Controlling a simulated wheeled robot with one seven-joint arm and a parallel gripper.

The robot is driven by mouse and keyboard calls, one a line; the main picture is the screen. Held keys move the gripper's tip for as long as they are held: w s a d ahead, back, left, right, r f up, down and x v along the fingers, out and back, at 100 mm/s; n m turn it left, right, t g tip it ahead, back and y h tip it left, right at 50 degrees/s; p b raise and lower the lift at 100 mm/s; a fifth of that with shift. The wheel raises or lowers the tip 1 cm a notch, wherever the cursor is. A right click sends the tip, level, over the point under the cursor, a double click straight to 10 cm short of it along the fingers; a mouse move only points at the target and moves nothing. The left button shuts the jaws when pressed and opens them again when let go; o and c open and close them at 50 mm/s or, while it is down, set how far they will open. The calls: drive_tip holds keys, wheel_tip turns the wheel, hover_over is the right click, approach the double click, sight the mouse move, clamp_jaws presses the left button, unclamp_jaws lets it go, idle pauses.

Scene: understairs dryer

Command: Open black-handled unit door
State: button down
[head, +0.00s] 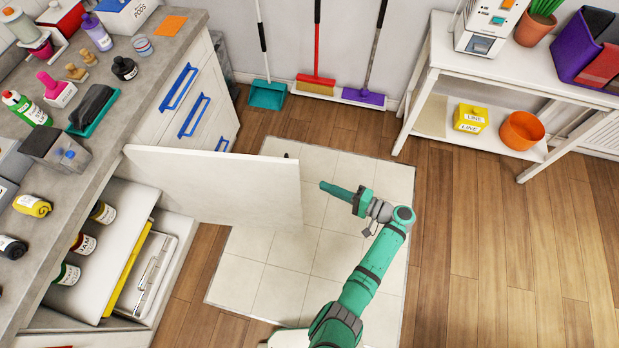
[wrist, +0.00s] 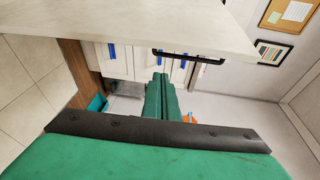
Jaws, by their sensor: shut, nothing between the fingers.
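The white unit door (head: 215,185) stands swung wide open, sticking out from the counter over the tiled patch. In the wrist view the door (wrist: 130,22) crosses the top of the picture. Its black handle (wrist: 188,56) shows there below the door's edge; in the head view only a small dark tip (head: 287,155) shows behind the panel. My green gripper (head: 324,186) is shut and empty, just right of the door's free edge and apart from it in the head view. Its closed fingers (wrist: 161,82) also show in the wrist view, below the handle.
The open unit (head: 90,325) shows bottles, a yellow-edged board and a white tray inside. Drawers with blue handles (head: 194,115) stand beyond the door. Brooms and a teal dustpan (head: 267,95) lean at the back wall. A white shelf table (head: 480,70) stands right; floor between is clear.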

wheel_tip(320, 180, up, 4)
drive_tip(key=d+n+y, duration=0.1)
drive_tip(key=d+y, duration=0.1)
drive_tip(key=w+a, duration=0.1)
drive_tip(key=a, duration=0.7)
drive_tip(key=shift+w+a+r, duration=0.15)
drive_tip(key=shift+w+a, duration=0.15)
drive_tip(key=shift+a, duration=0.1)
drive_tip(key=shift+s, duration=0.1)
